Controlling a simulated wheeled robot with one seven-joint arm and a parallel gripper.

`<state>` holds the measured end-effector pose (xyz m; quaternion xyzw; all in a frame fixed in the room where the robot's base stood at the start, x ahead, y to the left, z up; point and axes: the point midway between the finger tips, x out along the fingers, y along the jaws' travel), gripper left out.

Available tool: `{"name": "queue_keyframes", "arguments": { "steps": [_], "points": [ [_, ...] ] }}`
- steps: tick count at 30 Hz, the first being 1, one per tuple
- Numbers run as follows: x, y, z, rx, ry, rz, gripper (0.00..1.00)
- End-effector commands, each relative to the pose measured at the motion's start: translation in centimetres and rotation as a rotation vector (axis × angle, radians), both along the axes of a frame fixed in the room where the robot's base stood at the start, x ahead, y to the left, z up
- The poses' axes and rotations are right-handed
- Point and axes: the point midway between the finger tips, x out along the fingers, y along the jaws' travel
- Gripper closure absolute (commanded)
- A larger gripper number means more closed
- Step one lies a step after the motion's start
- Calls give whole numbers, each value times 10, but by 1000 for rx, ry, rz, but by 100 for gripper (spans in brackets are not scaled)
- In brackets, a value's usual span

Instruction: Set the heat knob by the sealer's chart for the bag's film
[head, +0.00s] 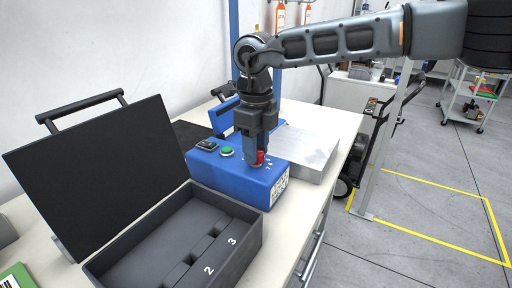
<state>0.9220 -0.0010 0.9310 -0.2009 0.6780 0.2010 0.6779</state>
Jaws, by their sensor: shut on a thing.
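The blue sealer (233,178) sits on the bench in the middle of the head view. It has a green button (227,152) and a small dark panel (206,145) on top. A red knob (260,157) is on its top near the right end, with small white marks beside it. My gripper (258,160) points down from above and is shut on the red knob. A white label (280,188) is on the sealer's end face; its print is too small to read. I cannot tell which mark the knob points at. No bag can be made out.
An open dark case (254,232) with compartments marked 2 and 3 stands in front of the sealer, its lid (95,175) raised at left. A grey metal block (310,150) is right of the sealer. A green item (18,277) lies at lower left.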

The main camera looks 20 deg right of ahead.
Motion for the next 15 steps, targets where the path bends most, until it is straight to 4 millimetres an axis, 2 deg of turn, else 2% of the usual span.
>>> {"name": "queue_keyframes", "arguments": {
  "steps": [14, 15],
  "points": [
    [1, -1, 1, -1, -2, -14, 91],
    [1, -1, 1, -1, -2, -14, 58]
  ]
}}
